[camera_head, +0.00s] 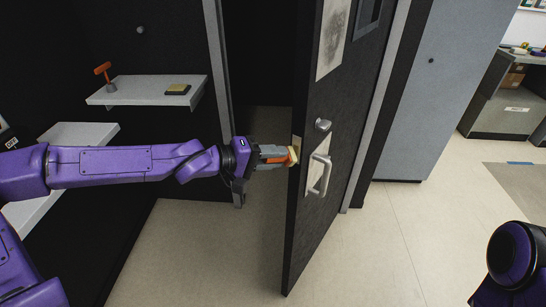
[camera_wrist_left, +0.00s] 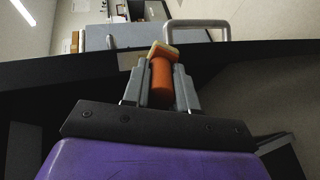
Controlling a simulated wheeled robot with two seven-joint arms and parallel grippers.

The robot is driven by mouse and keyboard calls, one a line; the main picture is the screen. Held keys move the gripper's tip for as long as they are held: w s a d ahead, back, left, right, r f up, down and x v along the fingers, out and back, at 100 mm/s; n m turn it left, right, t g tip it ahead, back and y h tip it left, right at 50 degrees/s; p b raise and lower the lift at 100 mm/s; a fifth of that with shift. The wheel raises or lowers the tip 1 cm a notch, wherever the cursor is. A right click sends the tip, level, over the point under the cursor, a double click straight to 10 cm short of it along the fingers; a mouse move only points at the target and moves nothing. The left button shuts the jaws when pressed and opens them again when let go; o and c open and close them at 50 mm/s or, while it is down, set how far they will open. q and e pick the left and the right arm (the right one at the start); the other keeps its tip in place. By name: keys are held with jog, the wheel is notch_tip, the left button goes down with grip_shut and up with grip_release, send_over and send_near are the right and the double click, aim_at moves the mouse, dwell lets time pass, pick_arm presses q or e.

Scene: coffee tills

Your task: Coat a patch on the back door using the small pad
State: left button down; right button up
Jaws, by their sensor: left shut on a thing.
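My left gripper (camera_head: 280,157) is shut on the orange handle of a small pad (camera_head: 293,155), whose pale yellow head points at the edge of the black door (camera_head: 310,200). In the left wrist view the orange handle (camera_wrist_left: 161,78) sits between the fingers, with the pale head (camera_wrist_left: 163,50) beyond them. The pad is right beside the door's edge, near handle height; I cannot tell whether it touches. The door stands ajar and bears a metal handle (camera_head: 319,175), a lock and a pale speckled panel (camera_head: 333,38). Of my right arm only a purple link shows.
A shelf (camera_head: 140,91) on the left wall holds an orange-handled tool (camera_head: 105,76) and a yellow-topped block (camera_head: 178,89). A lower shelf (camera_head: 75,135) is below. A grey cabinet (camera_head: 425,90) stands right of the door. The tiled floor in front is clear.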

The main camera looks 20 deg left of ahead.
dwell(0.3)
pick_arm(q)
jog(key=shift+r+p, duration=1.1)
jog(key=shift+r, duration=0.15)
notch_tip(320, 180, up, 3)
jog(key=p, duration=0.2)
jog(key=shift+f+p, duration=0.15)
jog(key=shift+p, duration=0.15)
jog(key=shift+f, duration=0.1)
jog(key=shift+f, duration=0.1)
jog(key=shift+f+b, duration=1.2)
jog(key=shift+b, duration=0.15)
